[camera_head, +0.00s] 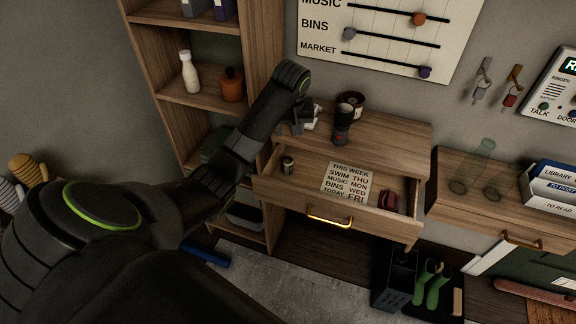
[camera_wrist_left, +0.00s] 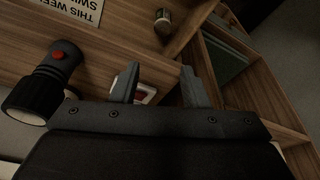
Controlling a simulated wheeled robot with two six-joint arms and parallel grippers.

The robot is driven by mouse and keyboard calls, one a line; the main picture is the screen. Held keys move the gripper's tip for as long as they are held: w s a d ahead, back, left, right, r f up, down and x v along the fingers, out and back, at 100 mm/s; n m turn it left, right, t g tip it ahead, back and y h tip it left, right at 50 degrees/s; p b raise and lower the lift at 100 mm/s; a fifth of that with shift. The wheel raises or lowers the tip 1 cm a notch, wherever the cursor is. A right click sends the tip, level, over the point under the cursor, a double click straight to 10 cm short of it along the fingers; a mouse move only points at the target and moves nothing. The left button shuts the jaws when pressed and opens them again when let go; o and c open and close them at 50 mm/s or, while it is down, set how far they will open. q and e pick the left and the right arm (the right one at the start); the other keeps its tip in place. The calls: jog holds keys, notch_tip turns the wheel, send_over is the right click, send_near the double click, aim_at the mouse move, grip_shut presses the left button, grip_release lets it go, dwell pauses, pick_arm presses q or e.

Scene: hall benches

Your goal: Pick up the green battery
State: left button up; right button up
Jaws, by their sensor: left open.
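A small upright cylinder (camera_head: 288,164) stands in the left end of the open drawer (camera_head: 390,222); it looks like the battery, but its colour is too dark to tell. It also shows at the top of the left wrist view (camera_wrist_left: 163,20), beyond the fingers. My left gripper (camera_head: 300,124) is over the cabinet top behind the drawer, partly hidden by my arm. Its two fingers (camera_wrist_left: 160,88) are apart with nothing held between them. My right gripper is not in view.
Shelves (camera_head: 262,70) rise at left.

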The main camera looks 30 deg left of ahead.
pick_arm(q)
jog(key=p, duration=0.1)
send_near(288, 159)
jog(key=x, duration=0.2)
jog(key=w+x, duration=0.1)
jog(key=x, duration=0.2)
jog(key=shift+a, duration=0.15)
notch_tip(288, 159, down, 4)
jog(key=shift+s+a+r+p, duration=0.1)
jog(key=shift+s+a+p, duration=0.05)
jog(key=shift+p, duration=0.3)
jog(key=shift+w+a+f, duration=0.1)
jog(key=shift+w+f, duration=0.1)
jog(key=shift+f, duration=0.45)
jog(key=c, duration=0.8)
